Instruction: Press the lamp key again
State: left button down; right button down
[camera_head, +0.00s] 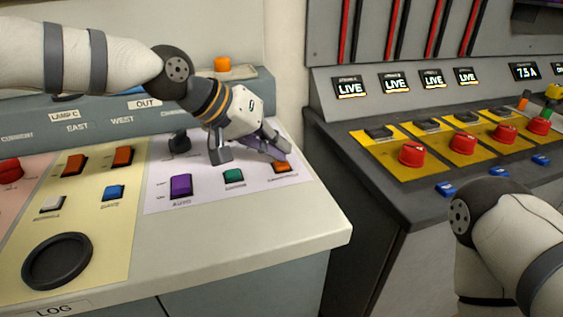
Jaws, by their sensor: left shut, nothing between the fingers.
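My left gripper (281,150) reaches down from the upper left over the pale lilac panel. Its fingers are shut and empty. Its fingertips are just above or at the far edge of an orange key (282,168); I cannot tell whether they touch it. The small label under this key is too blurred to read, so I cannot tell if it is the lamp key. A green key (234,176) and a purple key (181,185) marked AUTO sit to its left. My right arm shows at the lower right, with its gripper out of view.
A black knob (179,143) stands behind the purple key. Left are orange rocker switches (122,156), a blue key (114,192), a white key (53,203) and a round black disc (57,261). The right console (365,198) has several red knobs (464,143) and LIVE displays.

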pick_arm(q)
jog(key=shift+f, duration=0.5)
dwell(0.4)
jog(key=shift+r+p, duration=0.3)
jog(key=shift+r, duration=0.65)
pick_arm(e)
jog(key=shift+w+r, duration=0.35)
pick_arm(q)
jog(key=shift+r, duration=0.1)
